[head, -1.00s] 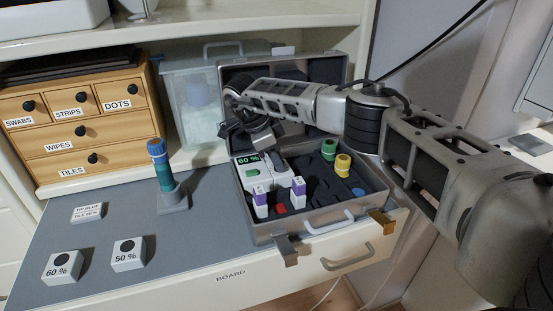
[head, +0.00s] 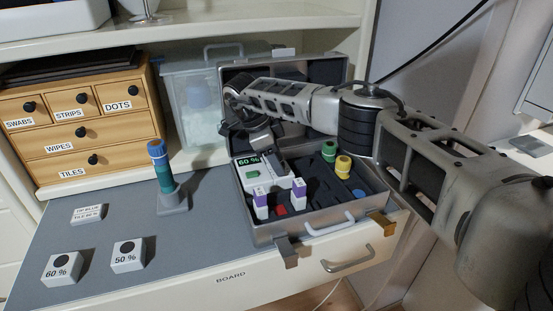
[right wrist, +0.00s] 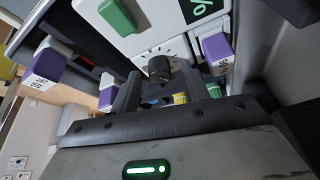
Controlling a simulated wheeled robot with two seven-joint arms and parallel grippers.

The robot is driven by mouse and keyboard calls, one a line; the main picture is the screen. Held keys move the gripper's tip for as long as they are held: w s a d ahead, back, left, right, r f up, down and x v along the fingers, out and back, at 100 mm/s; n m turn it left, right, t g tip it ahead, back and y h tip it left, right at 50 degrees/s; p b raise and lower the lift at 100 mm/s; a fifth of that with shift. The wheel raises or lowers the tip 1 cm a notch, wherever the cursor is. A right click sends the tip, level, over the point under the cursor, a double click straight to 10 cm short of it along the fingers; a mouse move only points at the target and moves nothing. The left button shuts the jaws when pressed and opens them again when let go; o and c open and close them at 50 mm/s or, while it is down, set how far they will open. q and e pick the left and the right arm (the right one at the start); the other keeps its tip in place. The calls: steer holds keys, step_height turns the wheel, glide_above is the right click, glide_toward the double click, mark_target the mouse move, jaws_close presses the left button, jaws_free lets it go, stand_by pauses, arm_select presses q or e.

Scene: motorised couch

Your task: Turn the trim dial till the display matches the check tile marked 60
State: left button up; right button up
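The meter in the open case has a display (head: 248,161) that reads 60 %, partly visible in the right wrist view (right wrist: 203,8). Its dark trim dial (right wrist: 159,68) sits on a white face with tick marks. My right gripper (right wrist: 160,92) is open, its two fingers apart below and to either side of the dial; I cannot tell whether they touch it. In the head view my right gripper (head: 268,152) is over the meter's far right side. The check tile marked 60 % (head: 62,268) lies on the grey board, left of the 50 % tile (head: 128,256). My left gripper is out of view.
The grey case (head: 290,232) also holds purple-capped bottles (head: 298,194), a green-capped vial (head: 329,151) and a yellow-capped vial (head: 343,167). A wooden drawer box (head: 80,125) is at the left. The board's middle is clear.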

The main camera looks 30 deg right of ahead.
arm_select(q)
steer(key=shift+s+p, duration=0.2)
steer(key=shift+p, duration=0.3)
arm_select(e)
steer(key=v, duration=1.6)
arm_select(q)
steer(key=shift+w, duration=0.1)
